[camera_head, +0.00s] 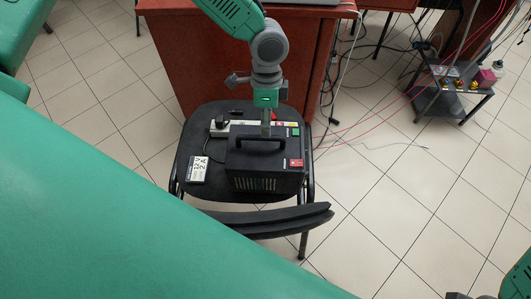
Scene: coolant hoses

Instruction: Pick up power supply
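The power supply (265,180) is a black box with a vented front, a red label and a carry handle on top. It stands upright on the black seat of a chair. My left gripper (266,130) points down from above, with its grey fingertips at the handle. The fingers look narrow and seen edge-on, so I cannot tell whether they are closed around the handle. Part of my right arm (518,282) shows at the bottom right corner; its gripper is mostly cut off by the frame edge.
The chair seat (215,192) also holds a small black-and-white adapter (198,170) and a white power strip (222,129) with a plug. The curved backrest (265,222) is in front of the power supply. A red-brown desk (190,65) stands behind. Red cables run right towards a small cart (450,98).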

